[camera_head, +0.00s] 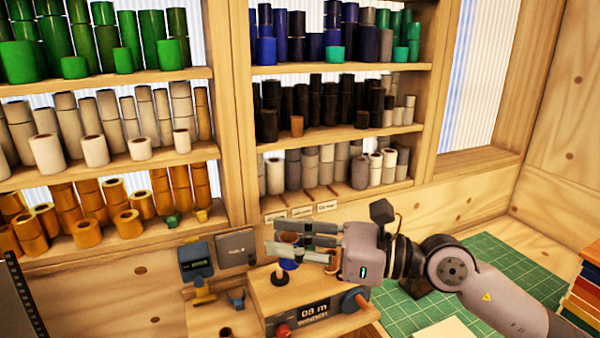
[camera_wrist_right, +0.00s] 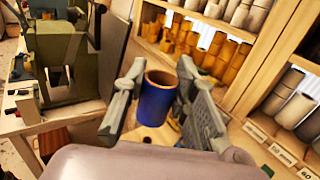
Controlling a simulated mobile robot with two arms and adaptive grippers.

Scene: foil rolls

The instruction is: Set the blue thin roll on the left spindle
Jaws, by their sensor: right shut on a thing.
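My right gripper (camera_head: 285,242) reaches in from the right over the wooden winding machine (camera_head: 265,300) with a display. It is shut on the blue roll (camera_wrist_right: 157,103), which stands upright between the two fingers in the right wrist view (camera_wrist_right: 150,100). The roll's brown open top shows there. In the head view a bit of blue (camera_head: 289,264) shows just under the fingers. A small dark-tipped peg (camera_head: 280,277) stands on the machine's top below it; I cannot tell whether the roll touches it. The fingers hide part of the machine's top. My left gripper is not in view.
Shelves behind hold many green, grey, black and orange rolls (camera_head: 85,235). Small label cards (camera_head: 301,212) sit on the shelf edge. A dark display box (camera_head: 195,262) stands left of the machine. A green cutting mat (camera_head: 500,262) lies at right, near stacked coloured boards (camera_head: 583,295).

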